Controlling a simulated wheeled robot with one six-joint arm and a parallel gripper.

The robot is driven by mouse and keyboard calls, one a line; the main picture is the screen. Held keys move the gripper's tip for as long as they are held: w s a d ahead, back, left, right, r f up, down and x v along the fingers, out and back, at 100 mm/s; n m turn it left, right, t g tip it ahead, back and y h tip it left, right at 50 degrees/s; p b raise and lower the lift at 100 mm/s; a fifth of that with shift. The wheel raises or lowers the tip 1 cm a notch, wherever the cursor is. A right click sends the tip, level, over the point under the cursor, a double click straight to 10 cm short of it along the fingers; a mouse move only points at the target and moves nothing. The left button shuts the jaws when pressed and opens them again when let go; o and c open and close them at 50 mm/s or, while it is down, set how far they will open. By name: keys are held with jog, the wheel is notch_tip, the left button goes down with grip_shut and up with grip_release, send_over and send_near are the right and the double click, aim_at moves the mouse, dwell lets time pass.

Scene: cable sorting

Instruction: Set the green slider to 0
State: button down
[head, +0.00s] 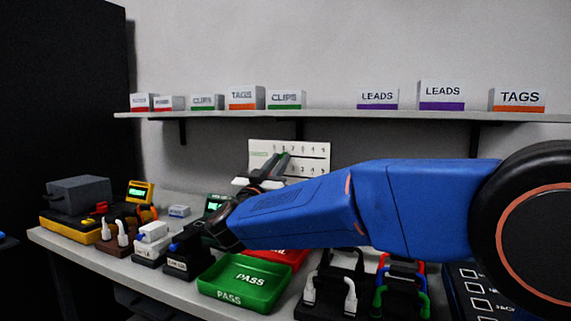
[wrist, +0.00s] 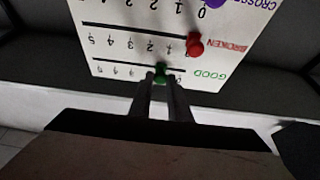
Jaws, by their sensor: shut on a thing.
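The white slider board (head: 318,165) stands upright under the shelf. In the wrist view the board (wrist: 110,20) appears upside down, with rows marked GOOD, BROKEN and CROSSED. The green slider (wrist: 161,70) is on the GOOD row, close to the 0 end; the fingers hide the nearby digits, so I cannot tell its exact mark. My gripper (wrist: 161,77) is shut on the green slider, one finger on each side. In the head view my gripper (head: 284,158) reaches the board and partly covers it.
A red slider (wrist: 195,44) sits near 0 on the BROKEN row, and a purple slider (wrist: 214,2) is at the frame edge. The shelf (head: 340,116) with labelled boxes runs above. A green PASS tray (head: 240,300), a red tray (head: 290,258) and several devices crowd the table.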

aim_at(264, 161)
jog(key=shift+w+a, duration=0.25)
jog(key=shift+a, duration=0.4)
jog(key=shift+w+a, duration=0.2)
jog(key=shift+a, duration=0.4)
jog(key=shift+w+a, duration=0.25)
jog(key=shift+a, duration=0.4)
jog(key=shift+r, duration=0.1)
jog(key=c, duration=1.7)
grip_release()
jog(key=shift+a, duration=0.15)
jog(key=shift+s, duration=0.1)
jog(key=v, duration=1.7)
jog(key=shift+f, duration=0.3)
